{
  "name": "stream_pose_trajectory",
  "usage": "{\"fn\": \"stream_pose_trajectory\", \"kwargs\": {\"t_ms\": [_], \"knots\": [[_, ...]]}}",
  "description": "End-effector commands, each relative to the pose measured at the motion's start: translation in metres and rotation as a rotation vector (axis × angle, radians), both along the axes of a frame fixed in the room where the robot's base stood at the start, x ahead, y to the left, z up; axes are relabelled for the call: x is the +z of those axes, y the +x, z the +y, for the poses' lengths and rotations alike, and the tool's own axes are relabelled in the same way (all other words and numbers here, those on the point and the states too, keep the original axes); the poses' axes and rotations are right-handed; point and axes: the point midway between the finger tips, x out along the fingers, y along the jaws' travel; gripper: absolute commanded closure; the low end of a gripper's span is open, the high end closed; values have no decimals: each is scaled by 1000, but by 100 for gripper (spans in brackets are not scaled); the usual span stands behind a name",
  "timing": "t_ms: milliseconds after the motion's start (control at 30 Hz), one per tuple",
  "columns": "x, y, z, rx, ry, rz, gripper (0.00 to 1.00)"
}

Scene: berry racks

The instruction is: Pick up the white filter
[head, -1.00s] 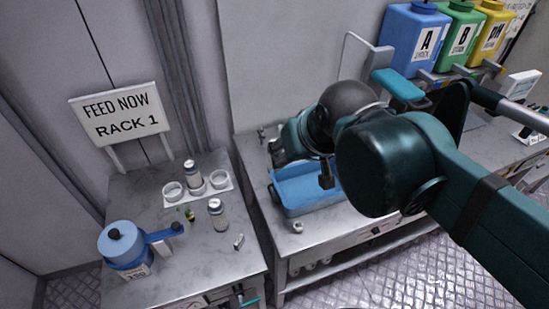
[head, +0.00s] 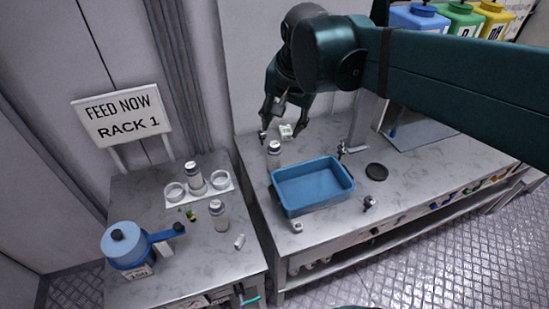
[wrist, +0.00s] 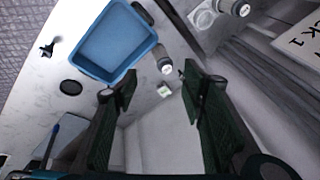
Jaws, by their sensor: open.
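A small white block with a green mark (head: 286,131), possibly the white filter, lies at the back of the right bench; I cannot tell for sure. It also shows in the wrist view (wrist: 164,90), between my fingers in the picture. My gripper (head: 282,133) is open and empty above the back of that bench, its fingers pointing down on either side of the block as seen. Both fingers show in the wrist view (wrist: 158,76). Other small white pieces are a cylinder (head: 239,242) on the left bench and a piece (head: 297,227) at the right bench's front edge.
A white-capped bottle (head: 274,152) stands close to the gripper, beside the blue tray (head: 348,184). A black disc (head: 376,172) lies right of the tray. The left bench holds a blue jug (head: 124,246), bottles (head: 219,217) and a cup holder (head: 221,181).

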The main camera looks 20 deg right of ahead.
Motion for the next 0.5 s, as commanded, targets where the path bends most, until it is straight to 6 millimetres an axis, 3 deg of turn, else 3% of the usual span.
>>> {"fn": "stream_pose_trajectory", "kwargs": {"t_ms": [500], "knots": [[-3, 67, -12, -387, 109, 141, 59]]}}
